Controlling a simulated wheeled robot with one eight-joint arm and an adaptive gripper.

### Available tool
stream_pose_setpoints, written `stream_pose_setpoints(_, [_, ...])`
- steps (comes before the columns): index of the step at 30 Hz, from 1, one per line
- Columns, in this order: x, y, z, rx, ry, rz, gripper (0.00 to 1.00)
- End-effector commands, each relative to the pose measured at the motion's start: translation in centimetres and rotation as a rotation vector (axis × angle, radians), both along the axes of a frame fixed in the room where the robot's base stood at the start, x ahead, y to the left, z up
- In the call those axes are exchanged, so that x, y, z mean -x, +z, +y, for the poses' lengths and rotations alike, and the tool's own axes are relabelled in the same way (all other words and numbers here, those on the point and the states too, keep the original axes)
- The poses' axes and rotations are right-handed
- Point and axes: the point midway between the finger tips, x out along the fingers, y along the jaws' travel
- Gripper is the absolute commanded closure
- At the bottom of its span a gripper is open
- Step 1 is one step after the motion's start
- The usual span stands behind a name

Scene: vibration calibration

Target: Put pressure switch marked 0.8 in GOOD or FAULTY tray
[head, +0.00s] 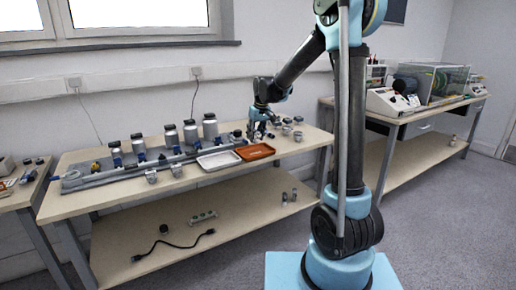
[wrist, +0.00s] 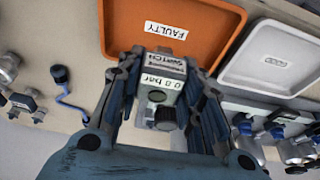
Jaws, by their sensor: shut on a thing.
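My gripper (wrist: 165,105) is shut on the pressure switch (wrist: 160,92), a small light-grey block with a dark knob and white labels, one reading 0.8 bar. The orange tray (wrist: 120,22) labelled FAULTY lies just past the switch in the wrist view. The white tray (wrist: 290,30) labelled GOOD is to its right. In the head view my gripper (head: 262,128) is above the bench behind the orange tray (head: 268,154), with the white tray (head: 218,168) left of that. The switch itself is too small to make out in the head view.
The manifold rig (head: 130,168) with several grey canisters runs along the bench (head: 110,203) left of the trays. Several small fittings stand right of the gripper. A blue-cabled part (wrist: 60,75) lies left of the gripper in the wrist view. A second bench (head: 440,110) holds instruments.

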Motion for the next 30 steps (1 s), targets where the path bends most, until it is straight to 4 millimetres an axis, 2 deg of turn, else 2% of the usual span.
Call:
stream_pose_setpoints(8, [0.0,-1.9,0.0,0.0,-0.001,0.0,1.0])
stream_pose_setpoints(15, [0.0,-4.9,0.0,0.0,-0.001,0.0,1.0])
stream_pose_setpoints(26, [0.0,-5.3,0.0,0.0,-0.001,0.0,1.0])
stream_pose_setpoints(27, [0.0,-5.3,0.0,0.0,-0.001,0.0,0.59])
stream_pose_setpoints(29, [0.0,-5.3,0.0,0.0,-0.001,0.0,0.46])
stream_pose_setpoints(30, [0.0,-5.2,0.0,0.0,-0.001,0.0,0.46])
